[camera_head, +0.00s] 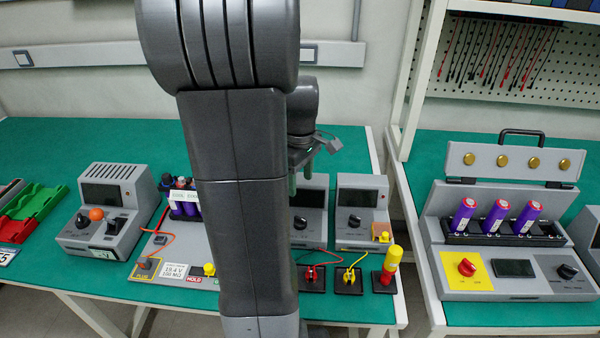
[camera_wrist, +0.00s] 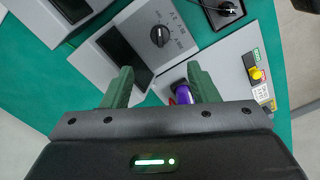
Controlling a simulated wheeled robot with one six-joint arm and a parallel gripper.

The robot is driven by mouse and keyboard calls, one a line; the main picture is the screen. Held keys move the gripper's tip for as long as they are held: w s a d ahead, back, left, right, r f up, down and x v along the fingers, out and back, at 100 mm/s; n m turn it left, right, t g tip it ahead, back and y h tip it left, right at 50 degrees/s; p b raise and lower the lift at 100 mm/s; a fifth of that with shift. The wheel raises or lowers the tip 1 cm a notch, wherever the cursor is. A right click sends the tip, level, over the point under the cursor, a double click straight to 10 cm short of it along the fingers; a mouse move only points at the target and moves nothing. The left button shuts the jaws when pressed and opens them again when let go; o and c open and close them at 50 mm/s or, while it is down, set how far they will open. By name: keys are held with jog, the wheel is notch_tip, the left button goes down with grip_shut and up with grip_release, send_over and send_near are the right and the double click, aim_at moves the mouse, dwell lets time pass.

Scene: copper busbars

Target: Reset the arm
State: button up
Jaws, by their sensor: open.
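My gripper (camera_head: 304,172) hangs above the green workbench (camera_head: 140,130), partly hidden behind my own dark arm in the head view. In the wrist view my gripper (camera_wrist: 160,88) shows two green fingers spread apart with nothing held between them. Beyond the fingers, a purple battery cell (camera_wrist: 183,95) shows in part, below and apart from them as far as I can tell. A grey meter box with a black dial (camera_wrist: 160,36) lies beyond the left finger.
A battery pack (camera_head: 184,203) stands on a grey board beside my arm. Grey instruments (camera_head: 105,212) and a yellow-topped post (camera_head: 391,262) stand on the bench. On the right bench, a tester (camera_head: 500,250) with an open lid holds three purple cells.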

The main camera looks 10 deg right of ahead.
aim_at(300, 218)
jog(key=shift+r, duration=0.5)
notch_tip(300, 218, down, 14)
jog(key=shift+r+b, duration=0.1)
jog(key=shift+b, duration=0.55)
